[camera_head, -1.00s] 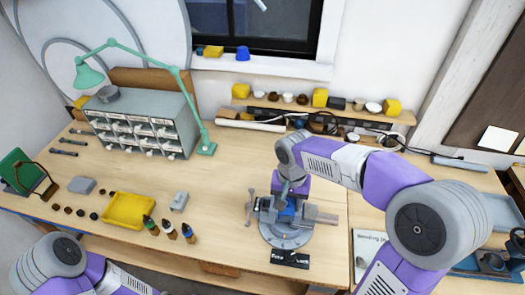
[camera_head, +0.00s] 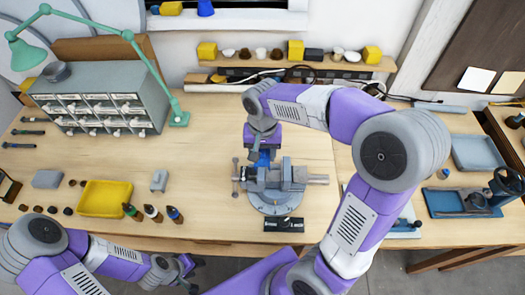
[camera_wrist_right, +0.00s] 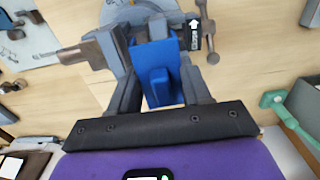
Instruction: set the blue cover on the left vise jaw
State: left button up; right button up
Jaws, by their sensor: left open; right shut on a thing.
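The grey vise (camera_head: 292,178) stands on a round base near the table's front edge; it also shows in the right wrist view (camera_wrist_right: 90,48). My right gripper (camera_head: 262,148) points down over its left part. It is shut on the blue cover (camera_head: 264,158). In the right wrist view the blue cover (camera_wrist_right: 160,78) lies between the two grey fingers, close to the jaws. The left vise jaw (camera_head: 250,176) is partly hidden by the gripper and cover; I cannot tell whether the cover touches it. My left gripper (camera_head: 182,270) is open and empty, low in front of the table.
A yellow tray (camera_head: 104,198) and several small bottles (camera_head: 152,213) stand left of the vise. A grey drawer cabinet (camera_head: 100,105) and green lamp (camera_head: 135,45) are behind them. A shelf (camera_head: 300,65) runs along the back.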

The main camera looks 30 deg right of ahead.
jog(key=shift+f+b, duration=2.5)
jog(key=shift+f, duration=0.85)
jog(key=shift+f, duration=0.15)
jog(key=o, duration=1.3)
jog(key=shift+c, duration=0.2)
notch_tip(320, 180, up, 8)
jog(key=shift+f+p, duration=0.15)
jog(key=shift+p, duration=0.4)
notch_tip(320, 180, up, 9)
jog(key=p, duration=0.8)
